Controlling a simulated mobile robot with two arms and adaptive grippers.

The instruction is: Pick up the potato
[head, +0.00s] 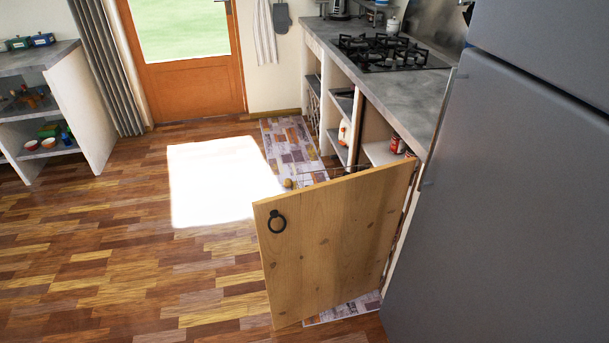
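A small round tan-brown thing (288,183), which looks like the potato, shows just above the top edge of an open wooden cabinet door (335,240). It is small in the view, and I cannot tell what it rests on. Thin wire lines, perhaps a wire rack or basket (325,171), show right beside it behind the door. The door hides what lies lower down behind it. Neither of my grippers is in view.
A grey fridge (500,190) fills the right side. A counter (415,95) with a gas hob (385,52) runs behind it, over open shelves. A patterned rug (288,143) lies along the counter. The wooden floor (130,245) at left is clear. Shelves (80,105) stand far left.

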